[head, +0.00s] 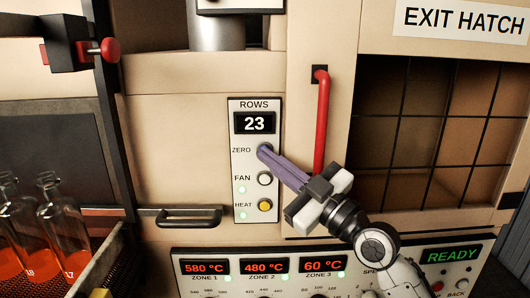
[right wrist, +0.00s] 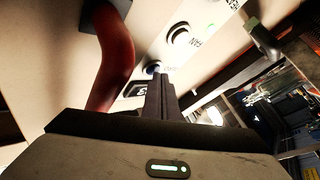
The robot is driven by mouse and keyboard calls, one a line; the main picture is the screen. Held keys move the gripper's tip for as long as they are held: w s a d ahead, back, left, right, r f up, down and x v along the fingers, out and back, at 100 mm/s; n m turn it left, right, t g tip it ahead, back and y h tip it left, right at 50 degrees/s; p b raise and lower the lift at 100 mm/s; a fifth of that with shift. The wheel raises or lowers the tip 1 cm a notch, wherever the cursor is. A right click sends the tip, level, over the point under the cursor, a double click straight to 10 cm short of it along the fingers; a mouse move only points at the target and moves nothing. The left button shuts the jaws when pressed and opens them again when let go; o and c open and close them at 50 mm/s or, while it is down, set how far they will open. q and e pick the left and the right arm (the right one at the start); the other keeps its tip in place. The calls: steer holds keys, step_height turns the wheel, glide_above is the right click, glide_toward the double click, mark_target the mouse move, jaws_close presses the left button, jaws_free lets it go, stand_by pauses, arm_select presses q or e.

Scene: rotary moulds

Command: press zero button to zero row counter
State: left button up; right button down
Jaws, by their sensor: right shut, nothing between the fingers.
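The row counter panel (head: 254,107) is upright on the machine front in the head view. Its display (head: 255,123) reads 23. The ZERO button is beside the ZERO label (head: 241,150) and is mostly covered by my fingertips in the head view. My right gripper (head: 265,151) is shut and empty, its purple fingers pointing at that button. I cannot tell whether the tips press it. In the right wrist view the shut fingers (right wrist: 161,82) reach to a button (right wrist: 152,68) at the panel. My left gripper is not in view.
Below are the FAN button (head: 264,178) and yellow HEAT button (head: 265,205). A red vertical handle (head: 322,120) stands close right of the panel, near my right gripper. A dark handle (head: 188,217) is lower left. Bottles (head: 62,228) stand at far left.

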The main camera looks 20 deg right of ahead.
steer(key=shift+w, duration=0.15)
stand_by(0.4)
steer(key=shift+s+a+p, duration=0.2)
steer(key=shift+s+p, duration=0.1)
steer(key=shift+s, duration=0.55)
steer(key=s+p, duration=0.1)
steer(key=s, duration=0.1)
steer(key=s+a+p, duration=0.1)
steer(key=s, duration=0.1)
steer(key=shift+s+a, duration=0.2)
steer(key=shift+s, duration=0.2)
